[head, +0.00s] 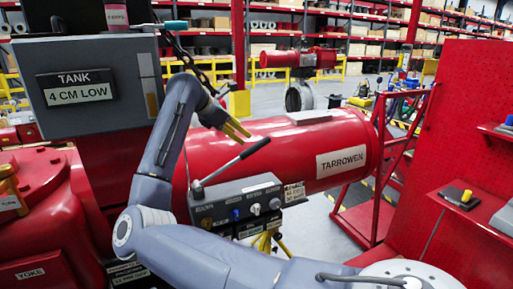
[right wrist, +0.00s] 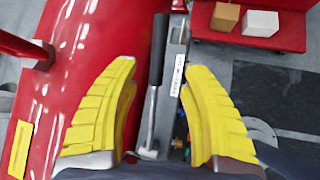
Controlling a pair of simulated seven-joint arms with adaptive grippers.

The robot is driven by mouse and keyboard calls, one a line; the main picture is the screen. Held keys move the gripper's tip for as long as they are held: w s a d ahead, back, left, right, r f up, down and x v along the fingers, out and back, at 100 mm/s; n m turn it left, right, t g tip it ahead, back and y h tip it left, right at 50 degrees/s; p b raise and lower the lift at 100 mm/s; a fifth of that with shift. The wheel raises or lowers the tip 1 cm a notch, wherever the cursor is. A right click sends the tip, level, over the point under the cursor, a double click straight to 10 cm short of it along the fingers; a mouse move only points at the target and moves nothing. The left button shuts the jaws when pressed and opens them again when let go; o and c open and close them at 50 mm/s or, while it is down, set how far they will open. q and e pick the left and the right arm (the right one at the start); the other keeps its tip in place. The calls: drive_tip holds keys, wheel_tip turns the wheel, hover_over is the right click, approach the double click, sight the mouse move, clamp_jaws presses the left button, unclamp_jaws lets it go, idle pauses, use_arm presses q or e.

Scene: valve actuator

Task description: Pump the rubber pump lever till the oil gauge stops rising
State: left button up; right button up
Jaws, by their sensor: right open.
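The pump lever is a metal rod with a black rubber grip (head: 255,148), slanting up to the right from a pivot on the grey control box (head: 235,207). My right gripper (head: 238,130) is open, with yellow fingers, just above and left of the grip in the head view. In the right wrist view the lever's black grip (right wrist: 158,48) lies between the open fingers (right wrist: 158,66), with no visible contact. The grey tank (head: 95,85) reads "TANK 4 CM LOW". A vertical strip on its right, apparently the oil gauge (head: 150,86), is pale above and orange-brown below. My left gripper is not in view.
The large red cylinder (head: 290,135) marked "TARROWEN" lies behind the lever. A dark chain (head: 205,82) hangs near my right wrist. Knobs (head: 255,209) line the box front. A red pegboard panel (head: 465,130) stands at the right. Open floor shows beyond the cylinder.

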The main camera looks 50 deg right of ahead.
sight(255, 145)
drive_tip(key=x, duration=1.2)
drive_tip(key=shift+w+a, duration=0.1)
drive_tip(key=shift+w, duration=0.05)
drive_tip(key=shift+o, duration=0.3)
clamp_jaws()
